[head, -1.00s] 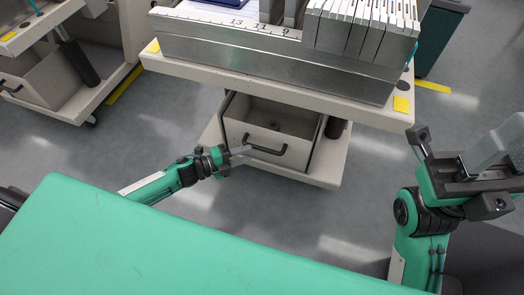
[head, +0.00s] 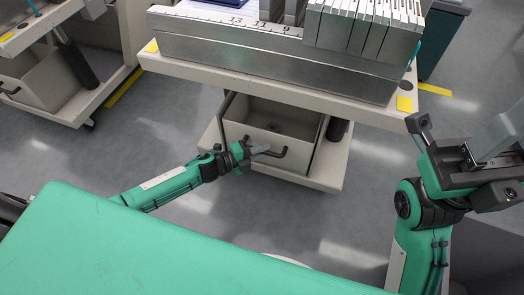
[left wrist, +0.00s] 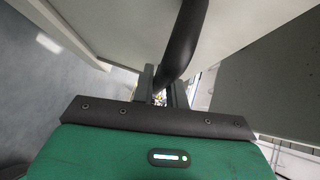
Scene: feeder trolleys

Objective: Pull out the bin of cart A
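Cart A's bin (head: 265,151) is a beige open-topped box under the cart's table, with a black bar handle (head: 282,153) on its front. Its inside looks empty. My left gripper (head: 262,149) is at the left part of this handle. In the left wrist view the dark curved handle (left wrist: 185,35) runs down between the two narrow fingers (left wrist: 162,88), which sit close on both sides of it. My right gripper (head: 492,138) is raised at the right, away from the cart, and its fingertips' gap is not clear.
The cart's table (head: 270,88) overhangs the bin and carries a metal rack (head: 270,55) with grey modules. Another cart with a bin (head: 45,82) stands at the far left. My green top covers the lower left. Grey floor (head: 350,215) is free before the bin.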

